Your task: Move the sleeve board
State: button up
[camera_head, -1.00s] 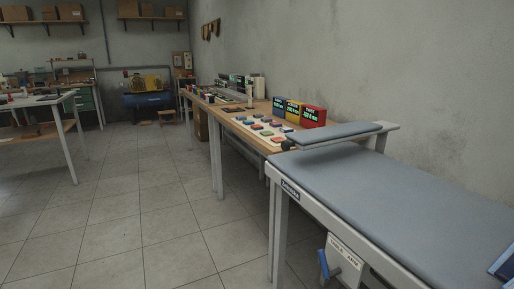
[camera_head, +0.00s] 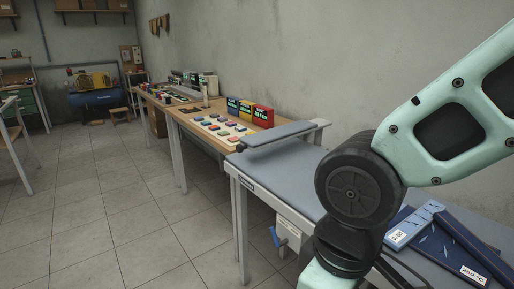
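My pale green arm crosses the right side of the view, in front of the table, and is apart from the sleeve board in the picture. My gripper is outside the picture.
Blue panels with labels (camera_head: 450,243), one reading 200 °C, lie on the near right of the table. A wooden workbench (camera_head: 187,123) with coloured blocks and display boxes (camera_head: 262,117) stands beyond. The tiled floor at left is clear.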

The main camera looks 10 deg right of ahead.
aim_at(258, 140)
jog(key=u, duration=0.15)
jog(key=i+j, duration=0.95)
jog(key=k+j+u, duration=0.05)
jog(key=j, duration=0.05)
